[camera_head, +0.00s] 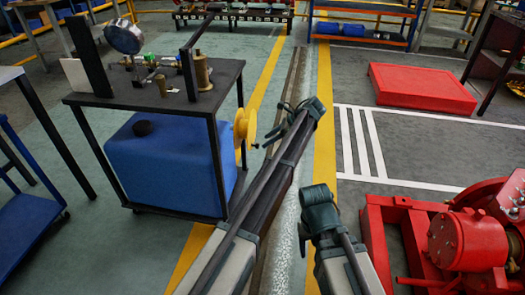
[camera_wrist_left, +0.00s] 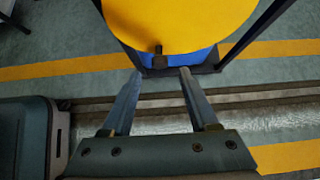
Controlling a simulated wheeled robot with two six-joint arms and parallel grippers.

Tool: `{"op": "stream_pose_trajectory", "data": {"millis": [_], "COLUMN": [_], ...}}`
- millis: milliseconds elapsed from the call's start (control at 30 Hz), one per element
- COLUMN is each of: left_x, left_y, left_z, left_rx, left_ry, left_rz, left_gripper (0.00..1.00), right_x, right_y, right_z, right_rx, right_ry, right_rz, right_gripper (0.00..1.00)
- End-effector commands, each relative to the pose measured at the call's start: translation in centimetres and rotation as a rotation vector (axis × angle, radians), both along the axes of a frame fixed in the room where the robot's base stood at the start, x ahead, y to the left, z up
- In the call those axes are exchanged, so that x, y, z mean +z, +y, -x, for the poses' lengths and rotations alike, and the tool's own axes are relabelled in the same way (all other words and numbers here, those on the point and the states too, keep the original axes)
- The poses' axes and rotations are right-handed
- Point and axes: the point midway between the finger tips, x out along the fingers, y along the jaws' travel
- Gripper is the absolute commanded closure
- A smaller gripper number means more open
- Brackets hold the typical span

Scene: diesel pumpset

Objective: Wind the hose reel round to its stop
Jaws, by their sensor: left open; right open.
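The hose reel (camera_head: 246,125) is a yellow disc on the right side of the dark pump table. In the left wrist view the yellow reel face (camera_wrist_left: 180,22) fills the top, with a short dark handle (camera_wrist_left: 158,49) near its lower edge. My left gripper (camera_head: 265,125) is beside the reel, open and empty. In the left wrist view its fingers (camera_wrist_left: 161,76) are spread below the handle, apart from it. My right gripper (camera_head: 303,243) is low in the middle, away from the reel, mostly hidden by its own arm; it is open.
The table (camera_head: 150,97) carries a gauge and brass fittings, with a blue tank (camera_head: 165,165) beneath. A red pump engine (camera_head: 465,240) stands at the lower right and a red platform (camera_head: 420,88) behind it.

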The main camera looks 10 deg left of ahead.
Motion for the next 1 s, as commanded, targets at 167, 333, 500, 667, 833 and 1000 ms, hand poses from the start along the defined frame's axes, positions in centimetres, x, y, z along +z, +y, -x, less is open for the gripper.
{"op": "stream_pose_trajectory", "data": {"millis": [167, 333, 500, 667, 833, 1000], "left_x": [-2.1, -2.7, -2.8, -2.7, -2.7, -2.7], "left_y": [1.7, 2.6, 2.8, 2.8, 2.8, 2.8], "left_z": [0.0, 0.0, 0.0, 0.0, 0.0, 0.0], "left_rx": [0.000, 0.000, -0.001, 0.000, 0.000, 0.000], "left_ry": [0.000, 0.000, -0.001, 0.000, 0.000, 0.000], "left_rz": [0.000, 0.000, 0.000, 0.000, 0.000, 0.000], "left_gripper": [0.40, 0.40, 0.40, 0.40, 0.65, 0.96], "right_x": [-2.1, -2.7, -2.8, -2.7, -2.7, -2.7], "right_y": [0.1, 0.1, 0.1, 0.1, 0.1, 0.1], "right_z": [0.0, 0.0, 0.0, 0.0, 0.0, 0.0], "right_rx": [0.004, 0.005, 0.006, 0.006, 0.006, 0.006], "right_ry": [0.000, 0.000, 0.000, 0.000, 0.000, 0.000], "right_rz": [-0.002, -0.004, -0.005, -0.005, -0.005, -0.005], "right_gripper": [0.38, 0.38, 0.38, 0.38, 0.38, 0.38]}}
